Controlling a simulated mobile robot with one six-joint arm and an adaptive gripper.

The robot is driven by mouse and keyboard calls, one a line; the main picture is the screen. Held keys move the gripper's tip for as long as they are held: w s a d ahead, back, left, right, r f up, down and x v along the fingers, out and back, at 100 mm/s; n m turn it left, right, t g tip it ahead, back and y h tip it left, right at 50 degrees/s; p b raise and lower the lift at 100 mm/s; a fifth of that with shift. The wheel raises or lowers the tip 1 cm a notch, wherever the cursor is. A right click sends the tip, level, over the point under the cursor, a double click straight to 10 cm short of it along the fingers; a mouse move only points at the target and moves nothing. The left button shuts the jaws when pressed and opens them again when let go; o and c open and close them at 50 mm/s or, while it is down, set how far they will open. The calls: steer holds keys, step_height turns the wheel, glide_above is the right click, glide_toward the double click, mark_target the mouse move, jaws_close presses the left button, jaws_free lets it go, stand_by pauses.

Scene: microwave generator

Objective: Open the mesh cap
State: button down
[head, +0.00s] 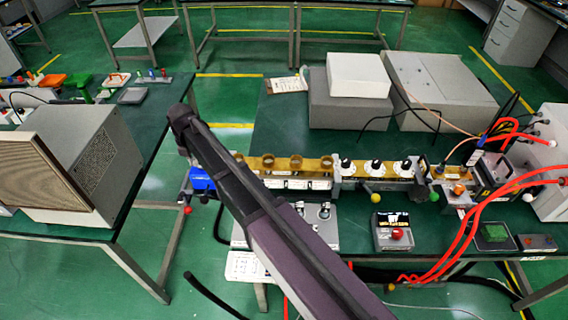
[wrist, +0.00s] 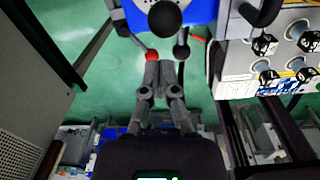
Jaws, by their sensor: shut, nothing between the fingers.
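My gripper (wrist: 160,72) is shut and empty in the wrist view, its fingertips together. A red ball knob (wrist: 152,56) shows right at the tips, at the left one; I cannot tell whether they touch it. A blue part (wrist: 190,12) with a black round knob (wrist: 165,18) lies just beyond. In the head view the blue part (head: 201,181) is at the left end of the brass waveguide line (head: 262,162), with the red knob (head: 187,210) below it. I cannot make out a mesh surface or tell whether a cap is open. My gripper is not discernible in the head view, where my arm covers part of the line.
A grey cabinet with a meshed front (head: 90,165) stands on the left table. Grey boxes (head: 348,105) sit behind the line. Red cables (head: 455,235) and a control box (head: 393,232) are at the right. Green floor shows between the tables.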

steer(key=shift+r+p, duration=4.5)
steer(key=shift+r, duration=0.3)
steer(key=s+d+f+m+b, duration=0.1)
steer(key=d+f+m+b, duration=0.1)
steer(key=d+m, duration=0.5)
steer(key=s+d+f+m+b, duration=0.2)
steer(key=d+m, duration=0.4)
steer(key=d, duration=0.7)
steer(key=s+d+f+m+b, duration=0.1)
steer(key=d+f+m+b, duration=0.2)
steer(key=d+m, duration=0.4)
steer(key=shift+s+d+f+m+b, duration=0.25)
steer(key=shift+d+f+m+b, duration=0.05)
steer(key=shift+d, duration=1.25)
